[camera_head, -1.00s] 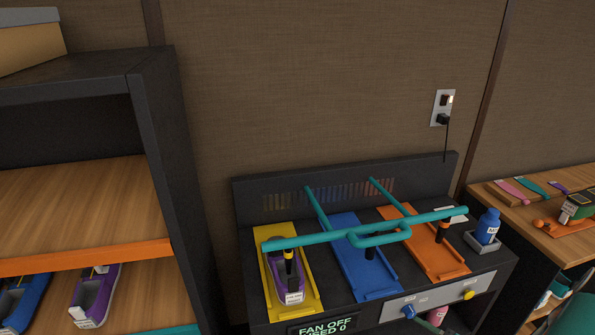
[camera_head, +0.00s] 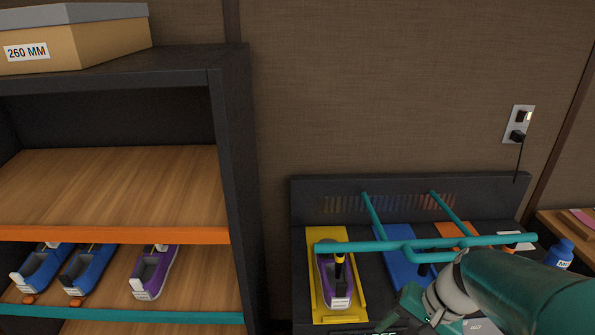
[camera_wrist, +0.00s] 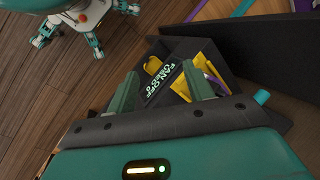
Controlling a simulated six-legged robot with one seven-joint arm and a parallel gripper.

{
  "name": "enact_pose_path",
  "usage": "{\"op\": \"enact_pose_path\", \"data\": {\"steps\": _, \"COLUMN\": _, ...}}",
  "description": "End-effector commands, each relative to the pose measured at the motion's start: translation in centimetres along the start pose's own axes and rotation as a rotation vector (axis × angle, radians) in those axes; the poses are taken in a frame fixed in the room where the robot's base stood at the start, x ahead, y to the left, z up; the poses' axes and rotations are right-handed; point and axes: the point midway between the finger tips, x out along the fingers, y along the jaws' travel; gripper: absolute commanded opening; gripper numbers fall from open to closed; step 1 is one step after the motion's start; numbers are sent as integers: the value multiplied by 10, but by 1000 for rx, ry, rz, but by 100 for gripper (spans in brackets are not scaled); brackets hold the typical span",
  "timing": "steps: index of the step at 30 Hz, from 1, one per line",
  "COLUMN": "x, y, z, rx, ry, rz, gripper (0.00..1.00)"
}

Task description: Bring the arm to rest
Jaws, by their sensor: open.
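My arm reaches in from the lower right in the head view, with its teal link and pale wrist in front of the dark machine (camera_head: 470,190). My gripper (camera_head: 410,312) is partly cut off by the bottom edge there. In the wrist view the two green fingers of my gripper (camera_wrist: 161,88) stand apart with nothing held between them. Beyond them is the machine's FAN OFF sign (camera_wrist: 163,82). A purple shoe (camera_head: 335,285) sits on the machine's yellow tray (camera_head: 317,240), left of my gripper.
A dark shelf unit (camera_head: 228,150) stands left, with blue shoes (camera_head: 88,268) and a purple shoe (camera_head: 154,270) on its lower board. Teal bars (camera_head: 350,246) cross above the trays. A blue bottle (camera_head: 560,253) stands right. The upper wooden shelf (camera_head: 110,185) is bare.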

Motion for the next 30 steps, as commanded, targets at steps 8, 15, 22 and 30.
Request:
{"op": "enact_pose_path", "data": {"steps": 8, "x": -44, "y": -31, "z": 40, "rx": -347, "ry": 241, "rz": 197, "gripper": 52}}
{"op": "enact_pose_path", "data": {"steps": 15, "x": -78, "y": -47, "z": 63, "rx": -562, "ry": 441, "rz": 277, "gripper": 52}}
{"op": "enact_pose_path", "data": {"steps": 22, "x": -86, "y": -49, "z": 68, "rx": -607, "ry": 491, "rz": 292, "gripper": 52}}
{"op": "enact_pose_path", "data": {"steps": 30, "x": -85, "y": -49, "z": 68, "rx": -605, "ry": 489, "rz": 291, "gripper": 52}}
